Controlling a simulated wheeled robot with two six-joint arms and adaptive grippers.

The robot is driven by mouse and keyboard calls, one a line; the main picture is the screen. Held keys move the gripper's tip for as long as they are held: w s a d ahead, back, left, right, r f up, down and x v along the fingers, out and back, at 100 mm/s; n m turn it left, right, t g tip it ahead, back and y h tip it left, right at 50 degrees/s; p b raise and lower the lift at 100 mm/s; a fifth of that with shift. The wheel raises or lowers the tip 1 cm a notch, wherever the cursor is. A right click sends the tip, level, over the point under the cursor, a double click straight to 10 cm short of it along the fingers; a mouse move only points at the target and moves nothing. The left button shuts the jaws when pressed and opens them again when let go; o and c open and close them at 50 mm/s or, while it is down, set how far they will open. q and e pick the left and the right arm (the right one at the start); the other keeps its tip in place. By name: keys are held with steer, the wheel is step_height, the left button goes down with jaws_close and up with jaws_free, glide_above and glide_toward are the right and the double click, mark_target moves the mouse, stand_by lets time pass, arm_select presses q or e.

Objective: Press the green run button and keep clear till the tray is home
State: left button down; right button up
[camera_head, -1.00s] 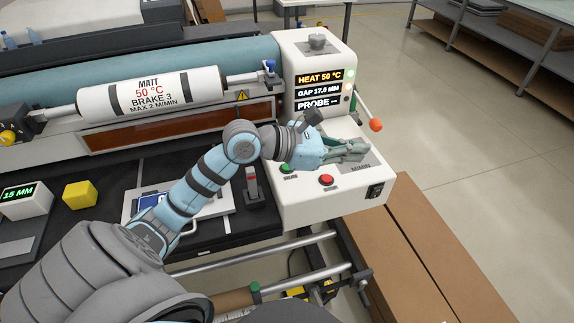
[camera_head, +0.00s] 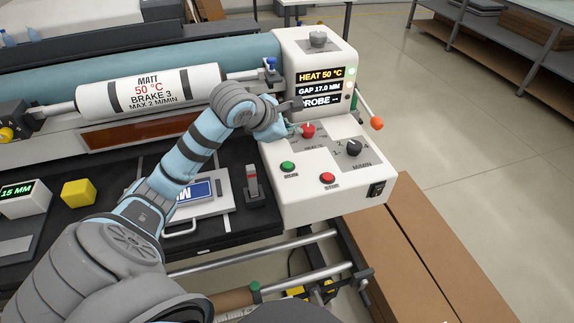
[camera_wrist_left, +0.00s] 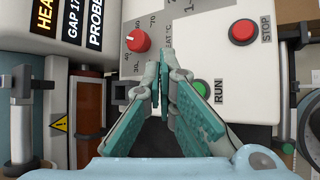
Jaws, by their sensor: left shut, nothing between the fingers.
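The green run button (camera_head: 288,166) sits on the white control panel (camera_head: 310,206), left of the red stop button (camera_head: 327,178). In the left wrist view the green button (camera_wrist_left: 200,86) shows beside the RUN label, partly behind a finger. My left gripper (camera_head: 292,130) is shut and empty, over the panel near the red heat knob (camera_head: 309,130), farther back than the green button. In the left wrist view its closed fingertips (camera_wrist_left: 166,58) lie between the red knob and the green button. A white tray-like piece (camera_head: 214,209) with a blue label lies on the black bed, partly behind my arm.
The black speed knob (camera_head: 354,147) and an orange-tipped lever (camera_head: 376,123) are at the panel's right. The display reads HEAT 50 °C and GAP 17.0 MM. A grey upright piece with a red mark (camera_head: 253,186) stands left of the panel. A yellow cube (camera_head: 79,193) lies at left.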

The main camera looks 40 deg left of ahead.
arm_select(q)
steer(key=b, duration=0.5)
glide_above(289, 166)
step_height(289, 166, down, 7)
steer(key=shift+w+r, duration=0.15)
steer(key=shift+f+b, duration=0.4)
steer(key=shift+f, duration=0.1)
stand_by(0.5)
steer(key=shift+f+b, duration=0.4)
steer(key=shift+b, duration=0.1)
